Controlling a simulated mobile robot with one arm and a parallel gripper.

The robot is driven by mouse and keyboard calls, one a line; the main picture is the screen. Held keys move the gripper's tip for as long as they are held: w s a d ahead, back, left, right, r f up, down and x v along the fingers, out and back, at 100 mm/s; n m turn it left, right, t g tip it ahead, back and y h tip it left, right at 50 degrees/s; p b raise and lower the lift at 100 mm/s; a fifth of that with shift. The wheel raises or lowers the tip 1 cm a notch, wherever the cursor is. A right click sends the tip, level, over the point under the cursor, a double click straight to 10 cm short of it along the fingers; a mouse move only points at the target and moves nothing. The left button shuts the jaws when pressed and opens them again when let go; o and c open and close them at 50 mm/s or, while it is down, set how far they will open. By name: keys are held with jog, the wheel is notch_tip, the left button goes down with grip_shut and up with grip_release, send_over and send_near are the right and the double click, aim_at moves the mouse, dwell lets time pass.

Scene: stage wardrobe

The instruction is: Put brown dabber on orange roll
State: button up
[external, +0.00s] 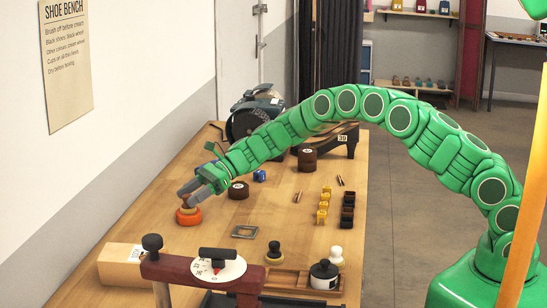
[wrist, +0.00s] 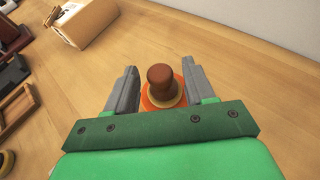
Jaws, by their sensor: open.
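The orange roll (external: 188,217) lies flat on the wooden bench, towards the wall side. The brown dabber (wrist: 162,85), with a brown knob and a tan base, stands upright on the orange roll (wrist: 146,103) in the wrist view. In the external view the dabber (external: 186,203) shows as a small brown piece just above the roll, partly hidden by my gripper. My gripper (external: 192,192) is open above the roll. In the wrist view its two grey fingers (wrist: 160,88) stand either side of the dabber, with gaps between them and its knob.
A cardboard box (external: 122,265) stands near the front left. A square metal frame (external: 244,231) lies right of the roll. A dark round tin (external: 238,190) stands behind it. The bench around the roll is clear.

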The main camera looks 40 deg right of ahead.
jog(key=v, duration=0.8)
jog(key=shift+d, duration=0.25)
jog(key=shift+r, duration=0.1)
